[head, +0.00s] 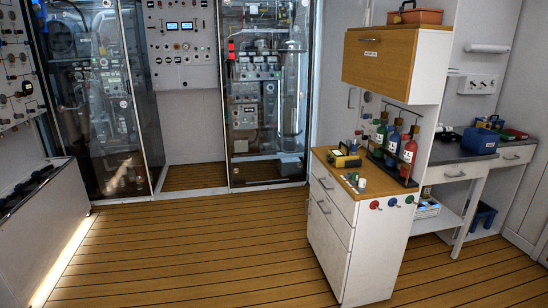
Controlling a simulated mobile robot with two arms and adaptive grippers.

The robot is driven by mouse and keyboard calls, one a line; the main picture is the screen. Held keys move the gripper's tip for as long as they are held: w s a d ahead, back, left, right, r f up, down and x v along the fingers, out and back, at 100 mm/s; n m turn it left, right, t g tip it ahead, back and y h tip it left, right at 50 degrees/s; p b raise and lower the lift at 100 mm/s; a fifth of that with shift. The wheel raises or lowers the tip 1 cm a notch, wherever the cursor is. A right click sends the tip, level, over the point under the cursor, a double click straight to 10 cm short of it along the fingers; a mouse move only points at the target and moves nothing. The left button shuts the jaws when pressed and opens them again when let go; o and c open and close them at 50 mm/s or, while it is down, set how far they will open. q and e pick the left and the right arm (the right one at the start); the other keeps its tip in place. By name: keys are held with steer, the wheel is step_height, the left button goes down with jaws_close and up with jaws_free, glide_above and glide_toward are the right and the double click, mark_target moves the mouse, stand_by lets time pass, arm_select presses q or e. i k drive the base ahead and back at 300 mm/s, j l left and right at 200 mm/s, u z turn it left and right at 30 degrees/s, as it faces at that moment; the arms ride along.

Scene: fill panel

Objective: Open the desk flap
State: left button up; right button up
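A wooden flap (378,62) forms the front of the white wall cabinet (432,72) at the upper right, above the counter. It looks shut, nearly upright and flush with the cabinet. A small handle and a pale label with unreadable text show on its face. It is the only flap-like panel I see, so it appears to be the desk flap. Neither of my grippers shows in the head view.
An orange case (415,16) sits on the cabinet. A side desk (455,155) is at right. The wooden floor (200,250) in front is clear.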

mark_target(381, 63)
steer(key=i+z, duration=0.1)
steer(key=i, duration=0.8)
steer(key=i+j, duration=0.15)
steer(key=i, duration=0.75)
steer(key=z, duration=0.05)
